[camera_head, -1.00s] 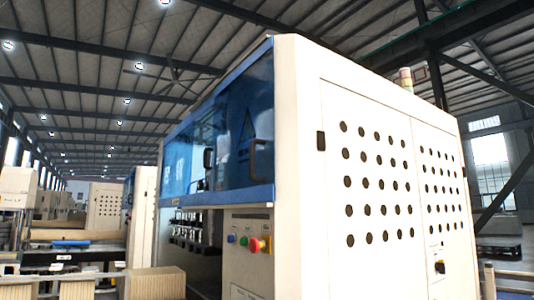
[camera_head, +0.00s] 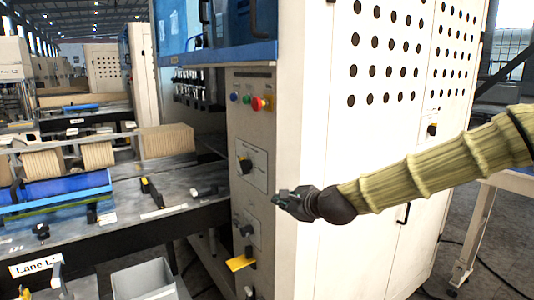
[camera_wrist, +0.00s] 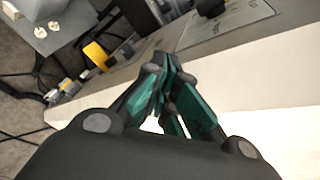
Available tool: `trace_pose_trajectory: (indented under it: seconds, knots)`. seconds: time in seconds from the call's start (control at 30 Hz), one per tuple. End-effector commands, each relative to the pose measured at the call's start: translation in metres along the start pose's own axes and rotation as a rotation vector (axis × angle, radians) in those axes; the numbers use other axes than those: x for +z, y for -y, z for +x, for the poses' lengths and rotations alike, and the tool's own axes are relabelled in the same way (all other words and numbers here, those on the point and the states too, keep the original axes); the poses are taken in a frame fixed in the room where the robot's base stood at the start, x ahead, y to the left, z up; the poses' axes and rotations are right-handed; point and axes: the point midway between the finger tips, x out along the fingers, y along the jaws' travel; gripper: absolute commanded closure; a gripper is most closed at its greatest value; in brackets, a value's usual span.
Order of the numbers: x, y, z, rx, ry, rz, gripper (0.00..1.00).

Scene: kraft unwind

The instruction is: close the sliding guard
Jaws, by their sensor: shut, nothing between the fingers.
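The blue see-through guard (camera_head: 180,35) is at the top of the cream machine, cut off by the upper edge of the head view. Dark upright handles show on it, one at its left part (camera_head: 204,10). I cannot tell how far it stands open. My gripper (camera_head: 282,199) is in front of the machine's lower front, well below the guard and touching nothing that I can see. Its teal fingers are closed together and empty in the wrist view (camera_wrist: 160,70). The guard is not in the wrist view.
A control panel with coloured buttons and a red emergency stop (camera_head: 257,103) is above my gripper. A yellow handle (camera_head: 241,262) sticks out below. A conveyor (camera_head: 130,205) with ribbed cardboard packs (camera_head: 168,141) runs at left. A grey bin (camera_head: 143,279) stands in front.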

Motion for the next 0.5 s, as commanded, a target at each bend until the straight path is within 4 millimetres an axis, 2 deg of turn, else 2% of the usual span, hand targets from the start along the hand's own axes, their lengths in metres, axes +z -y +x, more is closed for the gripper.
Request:
trace_pose_trajectory:
  seconds: [0.03,0.17,0.2,0.3,0.4,0.5]
  knots:
    - [0.037,0.038,-0.017,-0.042,0.049,0.066,1.00]
    - [0.120,0.116,-0.066,-0.115,0.181,0.250,1.00]
    - [0.145,0.139,-0.084,-0.133,0.223,0.306,1.00]
    - [0.203,0.189,-0.134,-0.162,0.333,0.432,1.00]
    - [0.251,0.228,-0.183,-0.173,0.432,0.539,1.00]
    - [0.286,0.256,-0.225,-0.175,0.513,0.619,1.00]
